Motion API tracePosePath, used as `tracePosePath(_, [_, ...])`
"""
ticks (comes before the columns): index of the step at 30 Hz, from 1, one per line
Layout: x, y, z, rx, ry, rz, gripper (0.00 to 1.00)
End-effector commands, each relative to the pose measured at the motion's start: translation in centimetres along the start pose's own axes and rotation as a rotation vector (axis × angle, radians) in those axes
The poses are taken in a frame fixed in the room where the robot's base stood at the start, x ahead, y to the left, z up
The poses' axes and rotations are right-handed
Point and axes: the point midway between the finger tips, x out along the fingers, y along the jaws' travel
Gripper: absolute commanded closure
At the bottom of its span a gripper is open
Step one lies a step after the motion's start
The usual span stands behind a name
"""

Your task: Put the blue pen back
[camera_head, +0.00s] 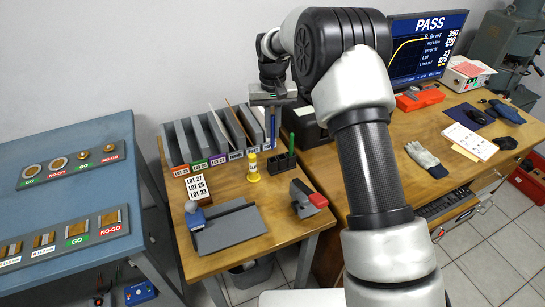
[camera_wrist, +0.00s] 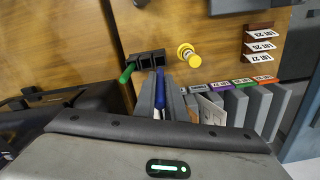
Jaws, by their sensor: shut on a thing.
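My gripper (camera_head: 272,112) is shut on the blue pen (camera_head: 273,128), which points down, roughly upright. In the wrist view my gripper's fingers (camera_wrist: 161,103) lie on both sides of the blue pen (camera_wrist: 160,88). The dark pen holder (camera_head: 281,163) stands on the wooden table just below and right of the pen's tip. It also shows in the wrist view (camera_wrist: 148,59), with the tip near its edge. I cannot tell whether tip and holder touch. A green pen (camera_head: 291,144) stands in the holder.
A yellow object (camera_head: 253,167) stands left of the holder. Grey upright dividers (camera_head: 203,138) with lot labels stand behind. Stacked lot plates (camera_head: 197,188), a grey tray (camera_head: 229,227) and a red-and-grey device (camera_head: 307,198) stand nearer. My arm hides part of the right bench.

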Motion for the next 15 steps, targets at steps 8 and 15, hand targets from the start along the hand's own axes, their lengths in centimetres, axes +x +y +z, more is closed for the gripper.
tracePosePath(8, [4.7,0.0,0.1,0.0,-0.003,0.001,1.0])
tracePosePath(15, [7.1,0.0,0.2,0.0,-0.005,0.001,1.0])
